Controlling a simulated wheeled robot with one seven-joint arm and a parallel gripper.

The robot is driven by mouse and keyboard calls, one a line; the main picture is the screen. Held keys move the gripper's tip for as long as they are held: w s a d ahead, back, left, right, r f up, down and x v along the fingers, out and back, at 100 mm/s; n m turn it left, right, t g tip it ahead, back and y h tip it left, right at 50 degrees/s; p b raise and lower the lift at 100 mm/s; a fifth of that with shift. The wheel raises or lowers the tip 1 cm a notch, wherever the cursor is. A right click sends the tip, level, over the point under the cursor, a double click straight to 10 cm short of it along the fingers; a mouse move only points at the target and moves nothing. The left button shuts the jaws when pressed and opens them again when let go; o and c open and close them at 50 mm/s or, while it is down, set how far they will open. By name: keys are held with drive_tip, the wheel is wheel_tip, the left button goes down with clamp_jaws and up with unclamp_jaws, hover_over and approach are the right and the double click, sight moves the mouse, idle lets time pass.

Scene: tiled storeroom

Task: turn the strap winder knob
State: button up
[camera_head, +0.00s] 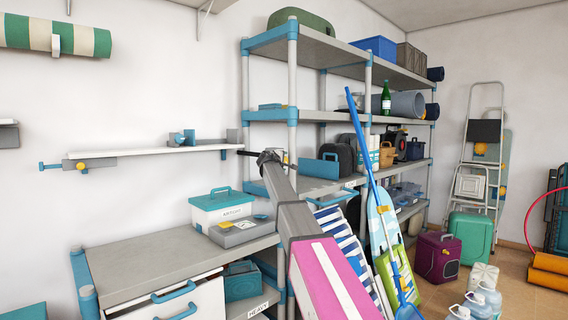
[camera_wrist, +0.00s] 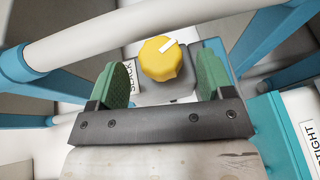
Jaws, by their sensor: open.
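In the wrist view a yellow faceted knob (camera_wrist: 160,60) with a white pointer mark sits on a grey housing (camera_wrist: 168,93). A partly covered label is beside it. My gripper (camera_wrist: 164,82) is open, its green-padded fingers on either side of the knob, apart from it. The knob appears just beyond and between the fingertips; I cannot tell whether it is within their depth. In the head view my gripper (camera_head: 266,158) is up by the left end of the shelving, and I cannot make out this knob there.
A pale bar (camera_wrist: 130,38) and blue-ended posts are close around the knob. The head view shows a loaded shelf rack (camera_head: 325,47), a bench (camera_head: 150,258) and a wall shelf (camera_head: 160,151).

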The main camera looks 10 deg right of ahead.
drive_tip(key=shift+x, duration=1.1)
drive_tip(key=c, duration=0.9)
drive_tip(key=shift+d+r+m+g+y, duration=0.15)
drive_tip(key=shift+m+g+y, duration=0.2)
drive_tip(key=shift+g+y, duration=0.45)
drive_tip(key=shift+a+r+m+g+y, duration=0.15)
drive_tip(key=shift+m+g+y, duration=0.2)
drive_tip(key=shift+g+y, duration=0.4)
drive_tip(key=shift+d, duration=0.1)
